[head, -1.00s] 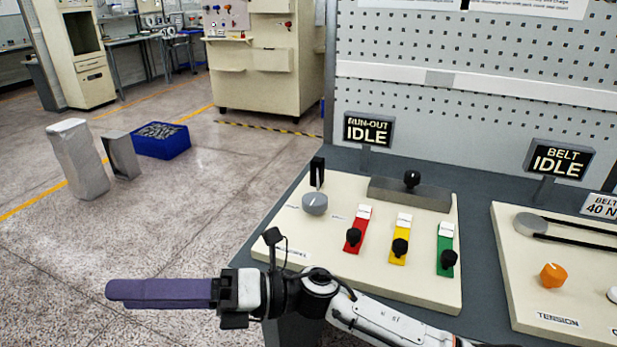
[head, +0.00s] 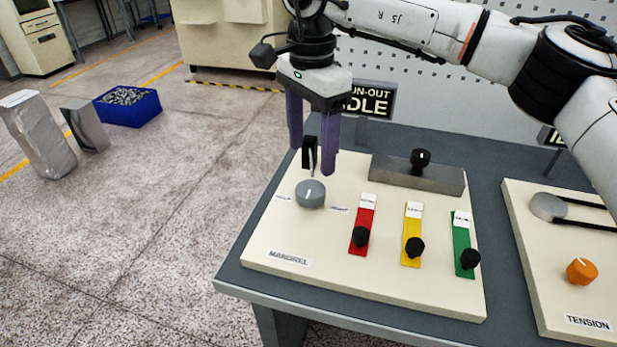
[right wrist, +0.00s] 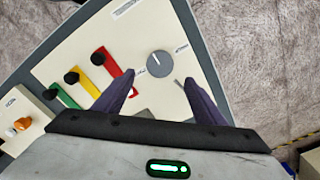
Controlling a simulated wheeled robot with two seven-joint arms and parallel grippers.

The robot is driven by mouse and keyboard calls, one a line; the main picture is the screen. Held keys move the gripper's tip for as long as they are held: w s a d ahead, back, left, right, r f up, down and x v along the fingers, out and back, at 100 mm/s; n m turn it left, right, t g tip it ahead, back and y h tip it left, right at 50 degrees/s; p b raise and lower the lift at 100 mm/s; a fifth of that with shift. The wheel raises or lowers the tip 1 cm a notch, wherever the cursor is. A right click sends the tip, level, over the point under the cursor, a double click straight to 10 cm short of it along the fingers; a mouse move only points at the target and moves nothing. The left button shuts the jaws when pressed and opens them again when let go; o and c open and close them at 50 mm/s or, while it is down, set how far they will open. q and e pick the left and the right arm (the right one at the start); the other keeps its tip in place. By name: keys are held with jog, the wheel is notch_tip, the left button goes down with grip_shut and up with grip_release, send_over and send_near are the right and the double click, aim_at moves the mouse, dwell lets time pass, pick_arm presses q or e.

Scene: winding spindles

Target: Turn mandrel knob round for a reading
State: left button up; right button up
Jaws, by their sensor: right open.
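The mandrel knob (head: 310,194) is a round grey dial with a white pointer line on the cream mandrel panel (head: 290,240). It also shows in the right wrist view (right wrist: 160,64), ahead of the fingertips. My right gripper (head: 312,160) points down with its two purple fingers apart, above and slightly behind the knob, holding nothing. In the right wrist view its fingers (right wrist: 160,82) stand to either side below the knob. A black upright indicator (head: 309,152) stands behind the knob, partly between the fingers. The run-out sign (head: 372,100) is partly hidden; "DLE" shows. My left gripper is not in view.
Red (head: 362,225), yellow (head: 412,235) and green (head: 463,244) sliders with black knobs lie right of the knob. A grey bar (head: 400,172) with a black knob sits behind them. A tension panel (head: 535,255) stands at the right.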

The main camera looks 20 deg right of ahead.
aim_at(310, 189)
notch_tip(310, 189, down, 9)
jog(key=shift+r+p, duration=0.2)
jog(key=shift+p, duration=0.1)
jog(key=c, duration=1.1)
jog(key=shift+o, duration=0.2)
